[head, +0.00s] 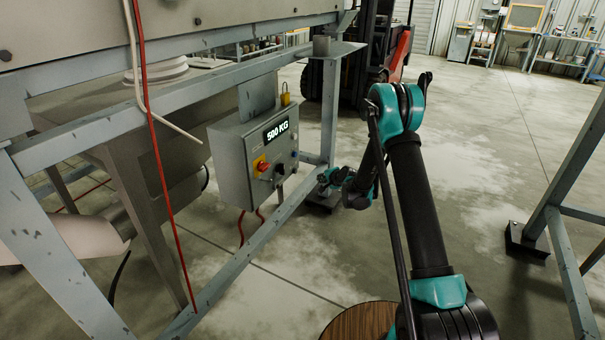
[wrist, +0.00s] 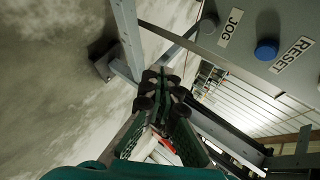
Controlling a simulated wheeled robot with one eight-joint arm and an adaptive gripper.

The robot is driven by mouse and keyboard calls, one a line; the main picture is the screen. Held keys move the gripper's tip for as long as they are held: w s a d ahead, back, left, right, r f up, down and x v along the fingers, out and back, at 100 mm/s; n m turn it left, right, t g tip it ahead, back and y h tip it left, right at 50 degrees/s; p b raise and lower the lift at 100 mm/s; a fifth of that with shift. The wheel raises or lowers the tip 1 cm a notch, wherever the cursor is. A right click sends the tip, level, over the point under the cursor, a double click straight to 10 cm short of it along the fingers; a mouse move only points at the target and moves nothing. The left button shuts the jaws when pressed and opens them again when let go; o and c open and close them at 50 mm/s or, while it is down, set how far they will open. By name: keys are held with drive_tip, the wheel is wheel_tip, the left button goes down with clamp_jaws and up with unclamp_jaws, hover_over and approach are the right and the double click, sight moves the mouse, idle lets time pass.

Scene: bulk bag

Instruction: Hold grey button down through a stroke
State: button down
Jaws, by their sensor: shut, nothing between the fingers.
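The grey control box (head: 245,160) hangs on the frame, with a display reading 500 KG. In the wrist view its panel (wrist: 250,60) fills the upper right. A blue button (wrist: 266,49) sits by the RESET label (wrist: 292,54). My gripper (wrist: 166,82) is shut and empty. In the head view my gripper (head: 325,178) is right of the box, apart from its face. The grey button is too small to make out surely there.
A red and yellow switch (head: 261,165) and a black knob (head: 279,170) are on the box. A steel post (head: 329,105) stands close behind my gripper, and a sloping beam (head: 240,260) runs below. A red cable (head: 155,140) hangs at left.

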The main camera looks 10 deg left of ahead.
sight(295, 171)
drive_tip(key=shift+f, duration=0.15)
drive_tip(key=w+a, duration=0.3)
drive_tip(key=a, duration=0.5)
drive_tip(key=shift+a, duration=0.15)
idle(0.4)
drive_tip(key=shift+w+a, duration=0.1)
drive_tip(key=shift+a, duration=0.05)
idle(1.3)
drive_tip(key=shift+w+a, duration=0.1)
drive_tip(key=shift+a, duration=0.1)
drive_tip(key=shift+w+a, duration=0.15)
drive_tip(key=shift+a, duration=0.35)
idle(4.3)
